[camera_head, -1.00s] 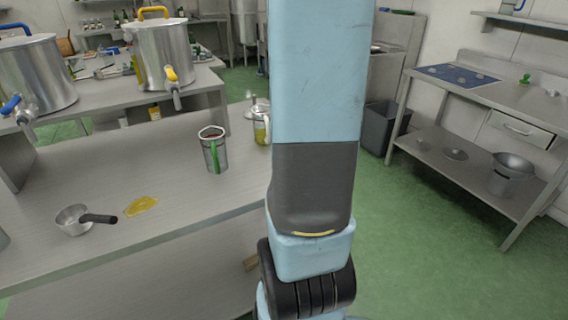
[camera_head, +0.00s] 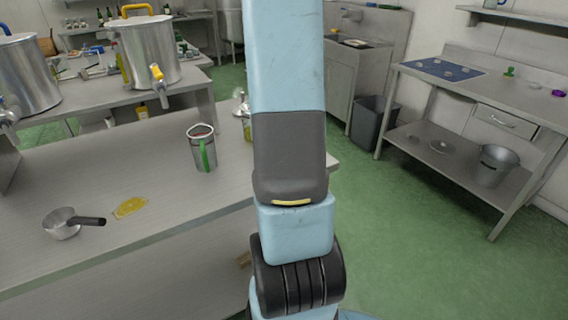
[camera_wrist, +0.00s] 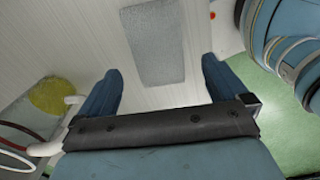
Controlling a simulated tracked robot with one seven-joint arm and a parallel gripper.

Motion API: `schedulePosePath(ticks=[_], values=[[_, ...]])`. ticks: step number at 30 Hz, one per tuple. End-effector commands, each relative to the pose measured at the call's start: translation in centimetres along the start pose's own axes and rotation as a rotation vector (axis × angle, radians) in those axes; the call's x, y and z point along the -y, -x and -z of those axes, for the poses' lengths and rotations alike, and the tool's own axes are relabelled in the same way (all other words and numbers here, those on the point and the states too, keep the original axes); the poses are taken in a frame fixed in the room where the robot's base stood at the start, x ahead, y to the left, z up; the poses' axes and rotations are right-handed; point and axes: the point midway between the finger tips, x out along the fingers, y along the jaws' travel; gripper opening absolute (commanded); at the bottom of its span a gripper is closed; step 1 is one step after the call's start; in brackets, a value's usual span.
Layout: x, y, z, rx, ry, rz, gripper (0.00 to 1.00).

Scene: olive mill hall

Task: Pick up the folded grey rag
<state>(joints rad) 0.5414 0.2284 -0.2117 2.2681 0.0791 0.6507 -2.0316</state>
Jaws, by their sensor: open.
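The folded grey rag (camera_wrist: 155,48) shows in the wrist view as a flat, speckled grey rectangle. It lies on a pale grooved surface, beyond my gripper and roughly in line with the gap between the fingers. My gripper (camera_wrist: 160,70) is open, with its two blue fingers apart and nothing between them. I cannot tell how far above the surface the fingertips are. In the head view I see neither the rag nor the fingers; my arm fills the middle of that picture.
The steel table (camera_head: 110,175) carries a metal jug with a green handle (camera_head: 202,150), a small pan (camera_head: 62,223) and a yellow spill (camera_head: 130,207). In the wrist view a white-handled vessel (camera_wrist: 45,148) is close left of my gripper. Open green floor (camera_head: 400,240) lies right.

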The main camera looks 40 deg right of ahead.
Motion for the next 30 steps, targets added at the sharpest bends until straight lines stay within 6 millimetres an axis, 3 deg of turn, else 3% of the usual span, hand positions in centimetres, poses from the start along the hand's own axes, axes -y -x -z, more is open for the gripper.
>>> schedulePosePath(ticks=[12,23,30], values=[[-0.3,-4.5,-0.3,-0.001,0.001,0.003,1.0],[-0.4,-5.1,-0.4,0.001,-0.001,-0.001,1.0],[-0.4,-5.1,-0.4,0.001,-0.001,-0.001,0.78]])
